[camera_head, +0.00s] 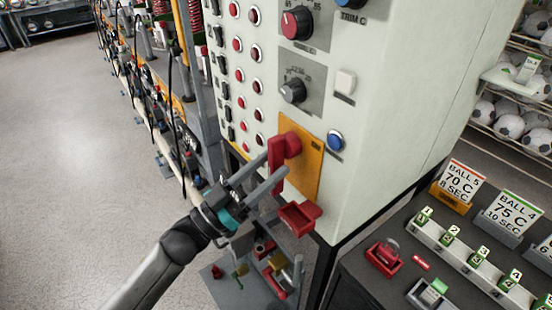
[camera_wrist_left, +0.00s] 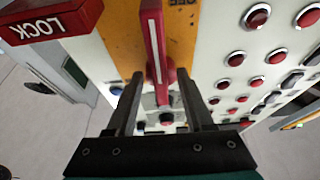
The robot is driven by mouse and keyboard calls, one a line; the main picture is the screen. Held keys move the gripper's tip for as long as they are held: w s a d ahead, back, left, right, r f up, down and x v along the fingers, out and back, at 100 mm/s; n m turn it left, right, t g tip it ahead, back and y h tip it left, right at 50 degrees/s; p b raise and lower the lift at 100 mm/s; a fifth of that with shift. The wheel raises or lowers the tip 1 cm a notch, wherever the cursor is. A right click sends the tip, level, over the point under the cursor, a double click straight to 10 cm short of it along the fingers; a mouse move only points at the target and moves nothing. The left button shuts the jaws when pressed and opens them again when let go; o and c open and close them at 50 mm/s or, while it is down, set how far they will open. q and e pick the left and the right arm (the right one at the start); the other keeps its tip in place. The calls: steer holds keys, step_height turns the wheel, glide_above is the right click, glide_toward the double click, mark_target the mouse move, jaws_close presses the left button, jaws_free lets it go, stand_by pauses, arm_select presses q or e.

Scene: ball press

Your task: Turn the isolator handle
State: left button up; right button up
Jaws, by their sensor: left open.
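The red isolator handle (camera_head: 285,150) sits on an orange plate (camera_head: 308,165) on the side of the pale cabinet. My left gripper (camera_head: 272,166) is open at the handle, its fingers pointing toward the plate. In the left wrist view the handle (camera_wrist_left: 157,45) shows upright between the lines of the two open fingertips (camera_wrist_left: 161,82), with a finger on each side. I cannot tell whether either finger touches it. A red lock block (camera_head: 300,216) juts out below the plate; its LOCK lettering (camera_wrist_left: 50,22) shows upside down in the wrist view. My right gripper is not in view.
The cabinet face (camera_head: 375,130) carries a blue button (camera_head: 335,140), dark knob (camera_head: 293,91), red knob (camera_head: 297,23) and several red buttons. A grey stand with small fittings (camera_head: 240,285) is below the gripper.

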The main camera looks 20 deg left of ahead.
arm_select(q)
steer(key=shift+x, duration=1.1)
steer(key=shift+c, duration=0.4)
jaws_close()
steer(key=shift+f, duration=0.1)
